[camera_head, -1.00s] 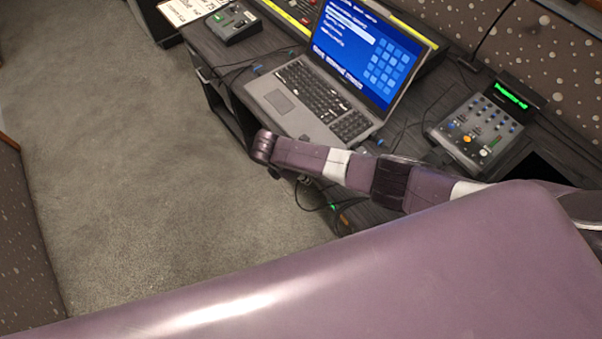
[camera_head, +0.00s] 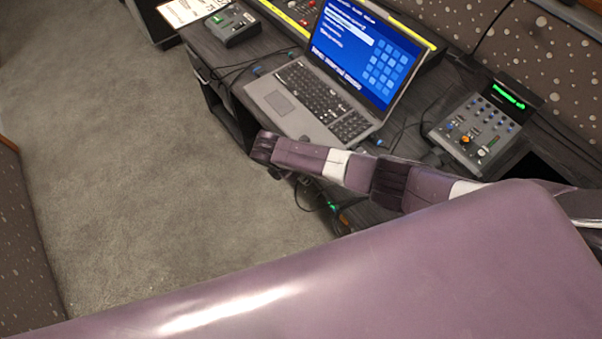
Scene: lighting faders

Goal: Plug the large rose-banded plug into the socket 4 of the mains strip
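My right arm comes in from the right and reaches left across the front edge of the desk. Its far end is a dark joint just below the laptop; no gripper fingers can be made out there. My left arm and gripper are not in view. I cannot make out the rose-banded plug or the mains strip with its sockets. A small green light (camera_head: 333,207) and dark cables show low beside the desk, just below my arm. What they belong to is too small to tell.
An open laptop (camera_head: 292,101) stands on the dark desk (camera_head: 205,62). A fader console (camera_head: 475,128) with a green display is to its right, a small grey device (camera_head: 231,27) to its left. Cables trail near the laptop. Grey carpet (camera_head: 130,150) on the left is clear.

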